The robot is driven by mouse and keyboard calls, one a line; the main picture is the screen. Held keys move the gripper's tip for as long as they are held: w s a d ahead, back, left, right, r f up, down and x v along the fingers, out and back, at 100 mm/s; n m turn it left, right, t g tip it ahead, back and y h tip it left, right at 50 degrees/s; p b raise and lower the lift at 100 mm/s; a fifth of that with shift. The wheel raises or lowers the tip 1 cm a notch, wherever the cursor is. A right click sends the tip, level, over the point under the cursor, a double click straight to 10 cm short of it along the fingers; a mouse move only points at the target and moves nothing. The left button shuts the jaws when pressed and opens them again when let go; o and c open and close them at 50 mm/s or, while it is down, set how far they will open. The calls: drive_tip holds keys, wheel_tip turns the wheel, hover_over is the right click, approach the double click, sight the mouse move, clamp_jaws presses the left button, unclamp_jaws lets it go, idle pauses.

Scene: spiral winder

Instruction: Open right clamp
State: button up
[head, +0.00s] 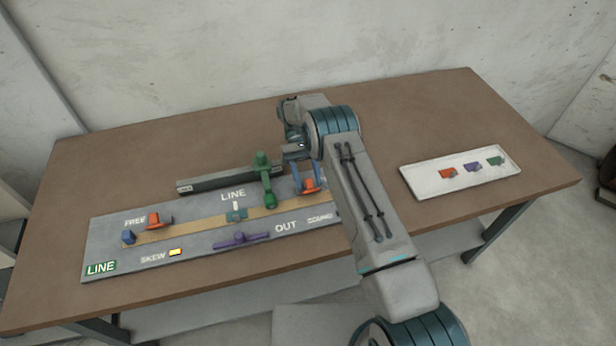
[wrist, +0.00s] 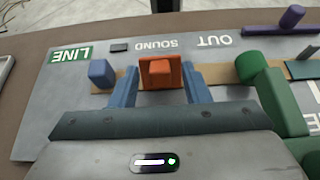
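The right clamp is an orange block (head: 309,186) on the right part of the tan strip, partly hidden by my arm in the head view. In the wrist view the orange clamp (wrist: 160,72) stands between my two blue fingers. My gripper (head: 307,177) is down at the board, and its fingers (wrist: 160,84) stand apart on either side of the clamp. Narrow gaps seem to show beside the orange block, so the fingers do not look closed on it. A second orange clamp (head: 157,220) sits at the left end near FREE.
A green upright arm (head: 267,185) stands just left of my gripper. A purple lever (head: 241,240) lies near OUT, and a blue block (wrist: 101,74) stands beside the clamp. A white tray (head: 412,184) with coloured pieces is at the right. The table's front is clear.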

wheel_tip(320, 180, up, 4)
drive_tip(key=p, duration=0.4)
drive_tip(key=shift+d+r, duration=0.2)
drive_tip(key=shift+r, duration=0.1)
drive_tip(key=s+d+r+b, duration=0.3)
drive_tip(key=d+r, duration=0.3)
drive_tip(key=d, duration=0.5)
drive_tip(key=shift+r, duration=0.15)
